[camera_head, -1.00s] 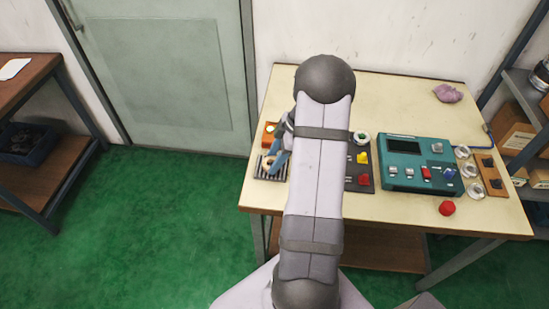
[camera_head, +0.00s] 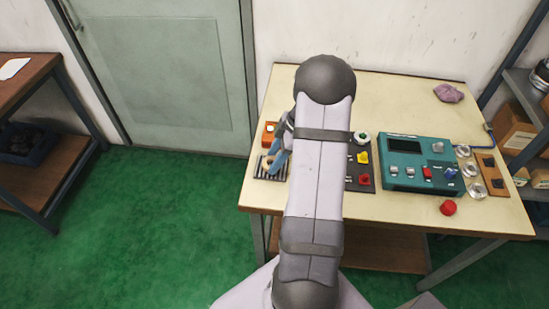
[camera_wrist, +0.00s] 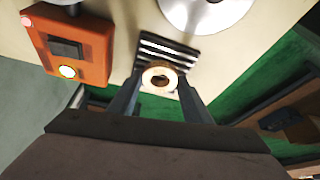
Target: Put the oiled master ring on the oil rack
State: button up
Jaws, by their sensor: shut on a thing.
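My gripper (camera_wrist: 158,92) is shut on a small pale tan ring (camera_wrist: 150,72), which sits between the two fingertips in the wrist view. The ring is over the dark ribbed rack (camera_wrist: 168,47) with light slats. I cannot tell whether the ring touches the slats. In the head view the rack (camera_head: 263,172) is at the table's left front edge, and my gripper (camera_head: 272,160) is right over it. My arm hides much of the middle of the table there.
An orange box (camera_wrist: 92,50) with a lit round button stands beside the rack. A shiny metal disc (camera_wrist: 205,8) is close on its other side. A teal instrument (camera_head: 420,165), a red knob-like object (camera_head: 448,207) and glassy rings (camera_head: 474,167) are farther right.

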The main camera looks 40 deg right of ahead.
jog(key=o, duration=1.3)
jog(key=shift+r, duration=0.15)
notch_tip(320, 180, up, 7)
jog(key=p, duration=0.4)
jog(key=shift+r, duration=0.15)
